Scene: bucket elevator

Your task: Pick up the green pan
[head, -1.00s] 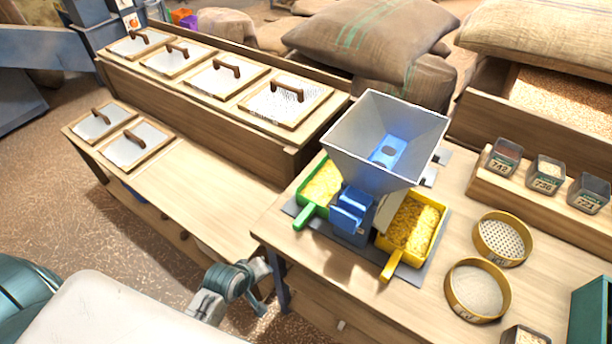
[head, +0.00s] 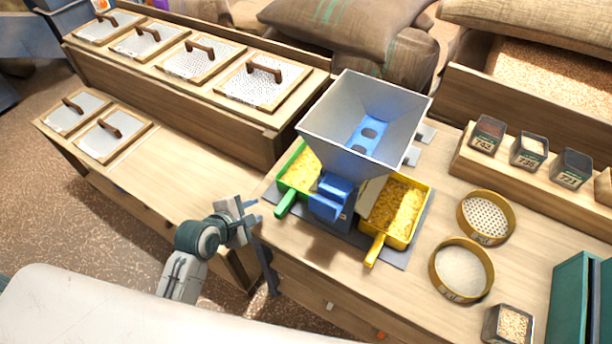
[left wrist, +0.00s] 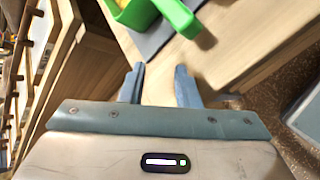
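The green pan (head: 286,202) sits on a dark mat at the left side of the hopper machine (head: 366,122). It is filled with yellow grain, and its handle points toward the front left. Its handle also shows at the top of the left wrist view (left wrist: 180,18). My left gripper (head: 252,208) is open and empty, just left of the handle and apart from it. In the left wrist view its two fingers (left wrist: 160,84) are spread, with the handle beyond them. My right gripper is not in view.
A yellow pan (head: 398,210) with grain stands right of the machine's blue spout. Two round sieves (head: 462,270) and a small grain box (head: 508,325) lie to the right. The lower bench (head: 180,185) at left has clear room. Lidded bins stand behind it.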

